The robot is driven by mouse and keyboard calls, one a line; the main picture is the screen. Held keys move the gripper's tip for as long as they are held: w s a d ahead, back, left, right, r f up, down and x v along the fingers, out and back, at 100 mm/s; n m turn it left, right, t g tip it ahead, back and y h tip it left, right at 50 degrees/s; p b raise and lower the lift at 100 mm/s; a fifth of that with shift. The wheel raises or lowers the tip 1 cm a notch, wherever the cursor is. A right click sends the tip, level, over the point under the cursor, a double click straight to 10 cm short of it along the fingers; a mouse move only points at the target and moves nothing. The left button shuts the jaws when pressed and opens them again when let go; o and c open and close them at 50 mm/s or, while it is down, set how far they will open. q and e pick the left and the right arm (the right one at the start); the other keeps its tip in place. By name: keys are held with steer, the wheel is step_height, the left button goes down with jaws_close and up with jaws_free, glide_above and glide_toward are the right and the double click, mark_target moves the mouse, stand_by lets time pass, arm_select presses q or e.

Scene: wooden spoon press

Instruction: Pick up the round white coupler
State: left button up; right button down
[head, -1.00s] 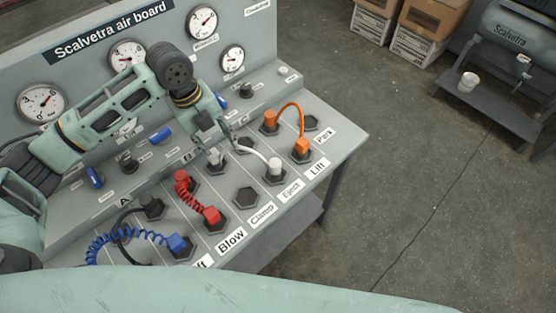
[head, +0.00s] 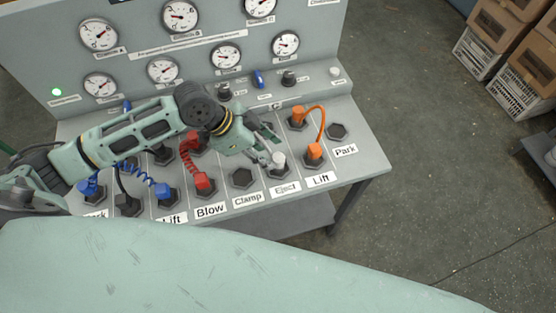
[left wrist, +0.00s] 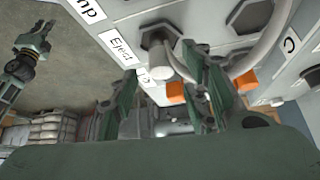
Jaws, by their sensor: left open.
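A white coupler (head: 279,160) sits at the socket above the Eject label, close beside the tips of my left gripper (head: 270,147). In the left wrist view the white coupler (left wrist: 163,62) stands by a black hexagonal socket (left wrist: 160,37), with a thick white hose (left wrist: 268,42) nearby. It appears between the open green fingers of the left gripper (left wrist: 160,68); I cannot tell whether they touch it. The hose's other end is hidden behind my arm in the head view. My right gripper (left wrist: 38,38) shows small at the upper left of the left wrist view; its opening is unclear.
To the right, an orange hose joins two orange couplers (head: 314,151). Red couplers (head: 204,182) and blue couplers (head: 166,194) with coiled hoses lie left. The Clamp socket (head: 241,178) is empty. Gauges line the upright panel behind. Boxes (head: 520,60) stand at the far right.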

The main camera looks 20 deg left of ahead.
mark_target(275, 159)
arm_select(q)
steer(key=p+x, duration=0.1)
steer(key=x, duration=0.3)
steer(key=shift+s+d+f, duration=0.1)
steer(key=shift+d, duration=0.2)
steer(key=shift+f, duration=0.1)
steer(key=c, duration=0.8)
jaws_close()
arm_select(e)
steer(key=shift+w+d+r, duration=0.5)
steer(key=shift+w+r, duration=0.05)
steer(key=shift+r, duration=0.15)
